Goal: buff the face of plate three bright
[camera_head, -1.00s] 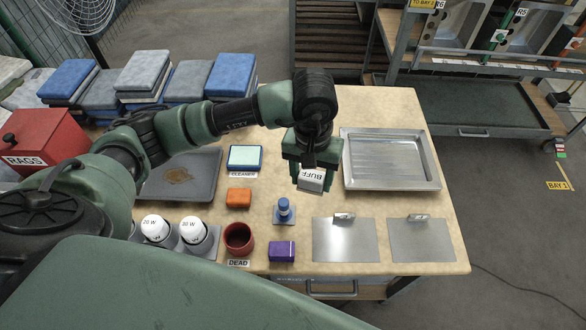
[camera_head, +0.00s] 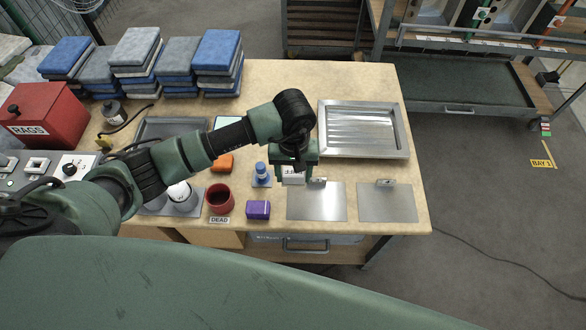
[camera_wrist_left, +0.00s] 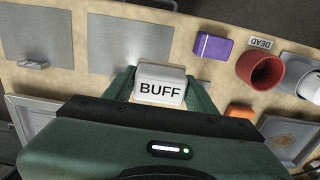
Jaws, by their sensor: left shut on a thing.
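My left gripper (camera_head: 296,171) is shut on a pale block marked BUFF (camera_head: 292,178). The block also shows between the fingers in the wrist view (camera_wrist_left: 160,86). It hangs near the far left corner of a flat metal plate (camera_head: 317,205); I cannot tell whether it touches anything. That plate shows beside it in the wrist view (camera_wrist_left: 118,45). A second flat metal plate (camera_head: 388,205) lies to the right of the first. Each plate has a small tag at its far edge, too small to read, so I cannot tell which is plate three. My right gripper is not in view.
A metal tray (camera_head: 405,140) lies behind the plates. Left of them stand a purple box (camera_head: 258,210), a red cup (camera_head: 220,200), a blue-topped item (camera_head: 261,172) and an orange block (camera_head: 222,163). Bare tabletop (camera_head: 300,85) lies at the back.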

